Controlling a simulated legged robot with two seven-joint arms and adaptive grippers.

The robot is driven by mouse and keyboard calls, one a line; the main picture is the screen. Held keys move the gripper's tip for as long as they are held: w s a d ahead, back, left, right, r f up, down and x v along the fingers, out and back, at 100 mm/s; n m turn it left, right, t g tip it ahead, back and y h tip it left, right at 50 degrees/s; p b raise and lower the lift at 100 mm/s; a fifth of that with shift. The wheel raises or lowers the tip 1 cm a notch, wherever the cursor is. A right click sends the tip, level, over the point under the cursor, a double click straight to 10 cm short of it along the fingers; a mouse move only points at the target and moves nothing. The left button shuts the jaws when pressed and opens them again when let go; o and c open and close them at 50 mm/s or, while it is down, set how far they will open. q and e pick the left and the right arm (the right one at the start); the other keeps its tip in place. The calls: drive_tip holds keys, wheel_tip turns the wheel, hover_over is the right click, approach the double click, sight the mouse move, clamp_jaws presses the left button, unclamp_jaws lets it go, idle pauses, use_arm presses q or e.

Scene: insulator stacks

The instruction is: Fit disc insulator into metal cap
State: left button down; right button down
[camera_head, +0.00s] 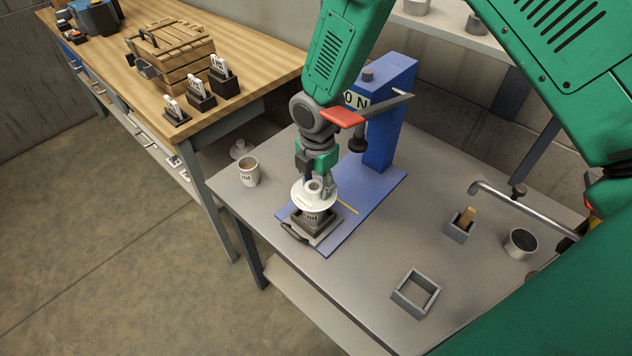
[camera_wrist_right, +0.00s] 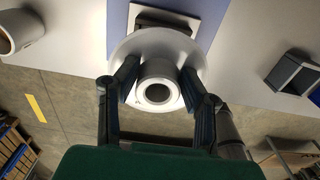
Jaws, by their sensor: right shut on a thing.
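The white disc insulator (camera_head: 314,196) is held level, its hub upward, above a dark square holder (camera_head: 328,231) on the blue press base. A pale cylinder with dark marks (camera_head: 312,219), apparently the metal cap, shows just under the disc in that holder. Whether disc and cap touch is unclear, and the cap's mouth is hidden. My right gripper (camera_head: 318,182) points down, shut on the hub. In the right wrist view the fingers (camera_wrist_right: 158,88) flank the round hub of the disc (camera_wrist_right: 140,48). My left gripper is not in view.
A blue press column (camera_head: 390,120) with a lever stands close behind my right gripper. A pale cup (camera_head: 249,172) stands left of the base. An empty square holder (camera_head: 415,294), a small box (camera_head: 459,229) and a dark-filled cup (camera_head: 520,243) stand right.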

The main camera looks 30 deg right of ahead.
drive_tip(key=c, duration=0.9)
unclamp_jaws()
drive_tip(key=shift+s+f, duration=0.1)
